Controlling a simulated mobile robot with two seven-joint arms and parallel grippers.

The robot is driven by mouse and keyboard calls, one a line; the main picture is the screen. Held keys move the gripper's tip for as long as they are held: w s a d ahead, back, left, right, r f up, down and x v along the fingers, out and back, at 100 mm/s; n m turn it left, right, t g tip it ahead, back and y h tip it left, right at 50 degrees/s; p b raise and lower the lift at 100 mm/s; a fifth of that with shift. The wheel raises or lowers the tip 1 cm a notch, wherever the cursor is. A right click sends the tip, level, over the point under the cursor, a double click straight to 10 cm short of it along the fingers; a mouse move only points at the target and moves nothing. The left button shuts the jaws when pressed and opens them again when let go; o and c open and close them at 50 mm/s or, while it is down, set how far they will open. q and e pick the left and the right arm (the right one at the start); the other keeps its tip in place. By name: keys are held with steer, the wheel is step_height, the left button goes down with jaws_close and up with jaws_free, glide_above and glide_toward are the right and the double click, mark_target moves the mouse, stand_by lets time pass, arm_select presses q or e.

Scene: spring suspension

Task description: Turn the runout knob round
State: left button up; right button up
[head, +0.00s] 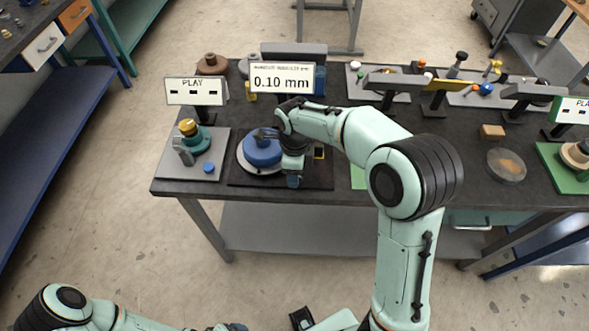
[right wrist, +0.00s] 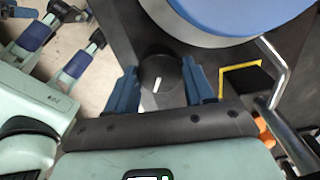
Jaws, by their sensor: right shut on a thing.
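The runout knob (right wrist: 158,68) is black and round with a white pointer line on its face. It shows between the two blue fingers of my right gripper (right wrist: 160,78) in the right wrist view, and the fingers are shut on its sides. In the head view my right gripper (head: 293,180) is at the front of the dark plate (head: 240,181), beside the blue disc (head: 262,153); the knob is hidden there. The display (head: 281,79) behind reads 0.10 mm. My left arm (head: 62,302) runs along the bottom edge, and its gripper is not visible.
A bent metal rod (right wrist: 279,75) stands right of the knob, near a yellow-edged square (right wrist: 243,70). A grey plate (head: 210,172) with a teal fixture (head: 199,147) and a PLAY sign (head: 195,91) is to the left. A clear round dish (head: 507,168) lies to the right.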

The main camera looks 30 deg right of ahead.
steer(key=shift+r, duration=0.1)
steer(key=o, duration=1)
steer(key=shift+o, duration=0.2)
arm_select(q)
steer(key=shift+w+r+p, duration=0.35)
steer(key=shift+r+p, duration=0.1)
steer(key=shift+r, duration=0.1)
steer(key=shift+w+r+p, duration=0.35)
steer(key=shift+r+p, duration=0.05)
steer(key=shift+r, duration=0.15)
arm_select(e)
step_height(320, 180, up, 13)
steer(key=shift+r, duration=0.2)
arm_select(q)
steer(key=shift+s, duration=0.1)
arm_select(e)
steer(key=shift+f, duration=0.1)
